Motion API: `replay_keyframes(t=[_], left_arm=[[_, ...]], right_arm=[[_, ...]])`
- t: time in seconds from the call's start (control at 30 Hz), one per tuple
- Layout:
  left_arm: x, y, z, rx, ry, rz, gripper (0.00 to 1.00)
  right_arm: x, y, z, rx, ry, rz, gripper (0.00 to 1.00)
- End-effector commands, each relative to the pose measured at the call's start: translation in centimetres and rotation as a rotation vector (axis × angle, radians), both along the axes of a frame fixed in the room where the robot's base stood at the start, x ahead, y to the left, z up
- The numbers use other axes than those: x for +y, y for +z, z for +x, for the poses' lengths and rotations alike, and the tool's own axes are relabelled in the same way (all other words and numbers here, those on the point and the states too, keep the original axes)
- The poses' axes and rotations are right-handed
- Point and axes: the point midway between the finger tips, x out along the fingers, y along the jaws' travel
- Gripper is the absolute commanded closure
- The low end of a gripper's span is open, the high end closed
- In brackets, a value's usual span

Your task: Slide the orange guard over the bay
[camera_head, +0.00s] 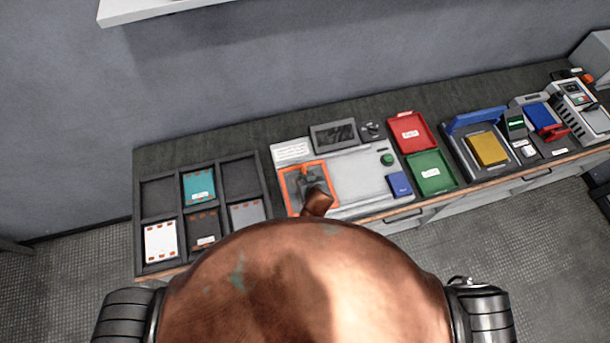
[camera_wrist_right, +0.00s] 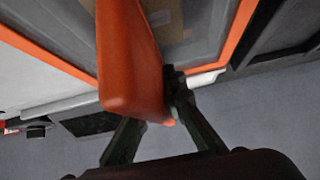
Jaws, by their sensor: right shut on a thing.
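The orange guard (camera_head: 303,164) is a rectangular orange frame at the left end of the pale machine (camera_head: 350,180). My right gripper (camera_head: 310,181) is over the frame. In the right wrist view, its dark fingers (camera_wrist_right: 165,108) are shut on the guard's thick orange handle (camera_wrist_right: 131,55). The guard's orange edges (camera_wrist_right: 238,42) lie around a grey surface there. The bare pale panel to the right of the guard is uncovered. I cannot tell which part of the machine is the bay. My left gripper does not show.
A dark compartment tray (camera_head: 205,165) with several plates lies left of the machine. A blue block (camera_head: 400,184) and a green button (camera_head: 387,160) are at the panel's right. Red (camera_head: 411,132) and green (camera_head: 431,172) trays stand beyond. My copper-coloured body hides the front.

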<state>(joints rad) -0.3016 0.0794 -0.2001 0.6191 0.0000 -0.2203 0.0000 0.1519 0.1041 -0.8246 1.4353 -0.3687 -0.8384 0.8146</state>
Motion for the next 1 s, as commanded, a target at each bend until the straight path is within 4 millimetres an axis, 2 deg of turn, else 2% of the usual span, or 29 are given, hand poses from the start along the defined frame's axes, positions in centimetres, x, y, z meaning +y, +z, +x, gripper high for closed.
replay_keyframes(t=[0.07,0.1,0.37,0.73,0.87,1.0], left_arm=[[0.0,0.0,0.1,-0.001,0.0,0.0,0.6],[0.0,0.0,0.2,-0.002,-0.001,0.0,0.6],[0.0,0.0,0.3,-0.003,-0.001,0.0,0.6],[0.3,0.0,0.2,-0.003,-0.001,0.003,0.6],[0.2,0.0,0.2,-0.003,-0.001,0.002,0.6],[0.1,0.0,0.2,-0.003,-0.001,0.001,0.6]], right_arm=[[0.6,-0.1,-0.3,0.003,0.008,0.009,1.0],[0.6,-0.1,-0.3,0.004,0.008,0.009,0.9],[0.5,-0.1,-0.2,0.003,0.006,0.007,0.72],[0.2,0.3,-0.6,0.002,0.003,0.005,0.72],[-0.1,1.5,-1.8,0.003,0.002,0.007,0.72],[-0.6,3.5,-3.7,0.003,0.003,0.01,0.72]])
